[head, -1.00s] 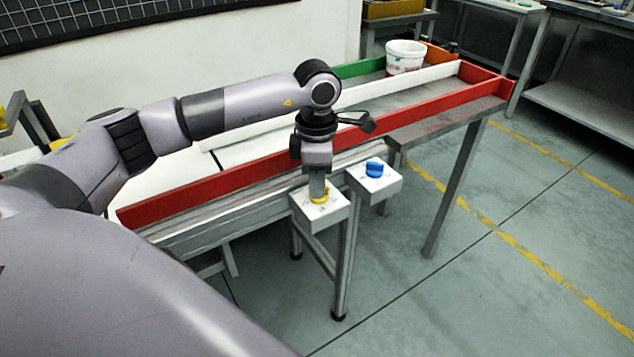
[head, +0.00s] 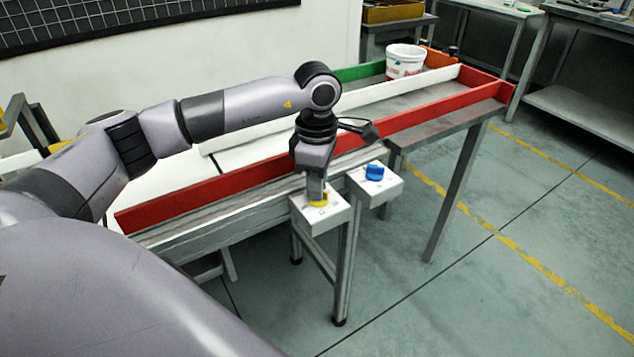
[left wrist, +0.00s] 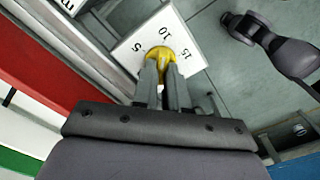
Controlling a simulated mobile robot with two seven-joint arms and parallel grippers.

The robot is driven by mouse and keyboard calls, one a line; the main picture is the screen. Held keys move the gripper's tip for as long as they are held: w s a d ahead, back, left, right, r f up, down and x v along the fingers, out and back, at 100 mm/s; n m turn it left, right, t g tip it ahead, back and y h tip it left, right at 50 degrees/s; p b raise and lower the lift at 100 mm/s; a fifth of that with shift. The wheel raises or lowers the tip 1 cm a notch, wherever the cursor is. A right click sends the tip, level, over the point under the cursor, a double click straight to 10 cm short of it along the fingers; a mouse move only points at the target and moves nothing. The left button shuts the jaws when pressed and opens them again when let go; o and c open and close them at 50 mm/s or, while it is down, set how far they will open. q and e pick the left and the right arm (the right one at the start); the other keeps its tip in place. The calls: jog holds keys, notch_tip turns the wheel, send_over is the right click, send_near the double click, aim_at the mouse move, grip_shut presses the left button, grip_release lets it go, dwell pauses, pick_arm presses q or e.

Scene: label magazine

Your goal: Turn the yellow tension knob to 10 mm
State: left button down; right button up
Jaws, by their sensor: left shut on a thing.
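The yellow tension knob (head: 318,199) sits on top of a white box (head: 330,216) on the front side of the conveyor frame. My left gripper (head: 316,193) points down from above and is shut on the knob. In the left wrist view the fingers (left wrist: 162,72) close on the yellow knob (left wrist: 161,53), and the white face (left wrist: 126,52) carries the marks 5, 10 and 15 around its far side. The fingers hide part of the knob, and I cannot tell exactly which mark it points at. My right gripper is not in view.
A blue knob (head: 375,172) on a second white box (head: 384,188) stands close to the right. A red rail (head: 220,186) runs behind both boxes. A white tub (head: 405,62) stands at the far end. The floor to the right is clear.

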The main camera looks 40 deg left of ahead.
pick_arm(q)
jog(key=c, duration=1.2)
grip_release()
jog(key=shift+o, duration=0.2)
notch_tip(320, 180, up, 7)
jog(key=shift+r, duration=0.15)
